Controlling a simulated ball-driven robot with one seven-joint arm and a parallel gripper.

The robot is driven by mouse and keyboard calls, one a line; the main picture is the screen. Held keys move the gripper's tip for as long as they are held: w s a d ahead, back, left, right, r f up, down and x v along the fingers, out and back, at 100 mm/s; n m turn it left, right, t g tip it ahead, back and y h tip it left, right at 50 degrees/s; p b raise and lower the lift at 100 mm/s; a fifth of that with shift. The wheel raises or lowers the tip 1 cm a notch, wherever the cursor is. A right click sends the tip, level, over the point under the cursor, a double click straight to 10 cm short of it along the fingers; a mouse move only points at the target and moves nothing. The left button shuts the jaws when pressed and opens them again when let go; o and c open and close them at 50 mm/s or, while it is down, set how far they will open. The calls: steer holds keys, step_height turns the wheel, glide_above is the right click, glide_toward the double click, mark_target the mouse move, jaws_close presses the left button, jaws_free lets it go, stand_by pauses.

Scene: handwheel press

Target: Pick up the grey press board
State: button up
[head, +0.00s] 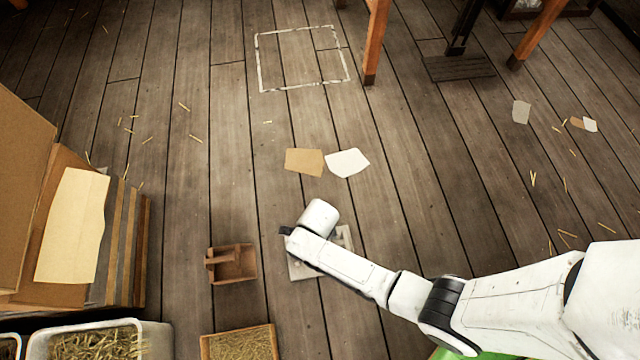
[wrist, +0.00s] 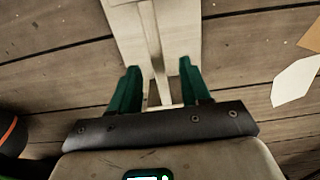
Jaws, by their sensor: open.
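The grey press board (head: 300,270) lies on the plank floor in the head view, partly hidden under my arm. In the wrist view the board (wrist: 185,30) is pale, with a narrow raised bar running along its middle. My gripper (wrist: 157,85) is open, its two green fingers on either side of that bar with gaps showing. I cannot tell whether the fingers touch the board. In the head view my arm hides the fingers.
A small wooden carrier (head: 235,265) stands just left of the board. Brown paper (head: 304,161) and white paper (head: 347,163) lie beyond. A taped square (head: 302,88) marks clear floor.

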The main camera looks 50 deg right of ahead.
steer(key=f+b, duration=0.1)
steer(key=f, duration=0.1)
steer(key=f+b, duration=0.2)
steer(key=f, duration=0.1)
steer(key=shift+s+d, duration=0.1)
steer(key=shift+s, duration=0.1)
steer(key=shift+r, duration=0.15)
steer(key=shift+c, duration=0.2)
jaws_close()
